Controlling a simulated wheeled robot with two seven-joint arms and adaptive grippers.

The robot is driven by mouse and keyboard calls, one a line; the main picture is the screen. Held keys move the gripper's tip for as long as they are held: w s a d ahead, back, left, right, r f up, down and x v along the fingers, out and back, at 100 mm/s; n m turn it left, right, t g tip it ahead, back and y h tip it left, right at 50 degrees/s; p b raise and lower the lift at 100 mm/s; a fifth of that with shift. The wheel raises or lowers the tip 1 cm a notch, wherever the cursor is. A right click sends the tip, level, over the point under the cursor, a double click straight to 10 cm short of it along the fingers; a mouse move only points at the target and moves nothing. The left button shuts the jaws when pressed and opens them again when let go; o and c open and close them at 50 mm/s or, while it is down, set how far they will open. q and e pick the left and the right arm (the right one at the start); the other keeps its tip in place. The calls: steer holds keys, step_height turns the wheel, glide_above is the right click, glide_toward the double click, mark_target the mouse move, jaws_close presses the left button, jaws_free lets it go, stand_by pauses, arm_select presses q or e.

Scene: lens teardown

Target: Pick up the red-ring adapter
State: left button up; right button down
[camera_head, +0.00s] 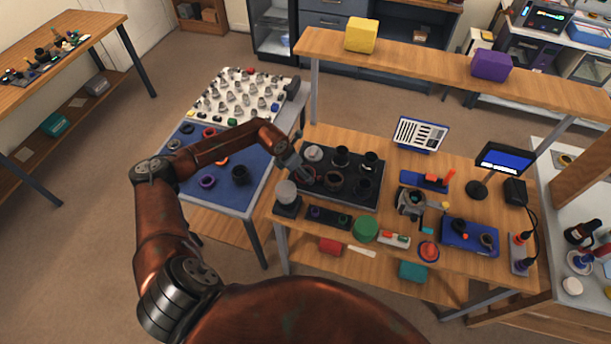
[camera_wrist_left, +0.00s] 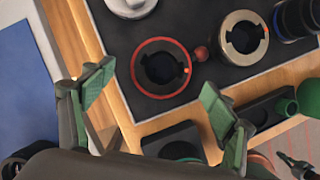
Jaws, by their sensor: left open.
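The red-ring adapter (camera_wrist_left: 161,68), a black ring-shaped part with a red rim and a dark bore, sits on the dark mat (camera_wrist_left: 198,87) near its edge in the left wrist view. My left gripper (camera_wrist_left: 157,98) is open, its green-padded fingers apart on either side below the adapter in the picture. They are not closed on it. In the head view the gripper (camera_head: 304,174) is over the left side of the dark mat (camera_head: 348,202), and the adapter is largely hidden by it. My right gripper is not in view.
A tan-ringed adapter (camera_wrist_left: 243,38) sits close to the right of the red one, with a small red knob (camera_wrist_left: 201,53) between. A pale round part (camera_wrist_left: 131,5) is on the other side. A white-topped block (camera_head: 287,198) stands by the mat's near left corner.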

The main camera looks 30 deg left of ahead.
arm_select(q)
steer(key=shift+x, duration=1.25)
steer(key=shift+d, duration=0.1)
steer(key=shift+c, duration=0.5)
steer(key=c, duration=1.2)
steer(key=shift+r, duration=0.1)
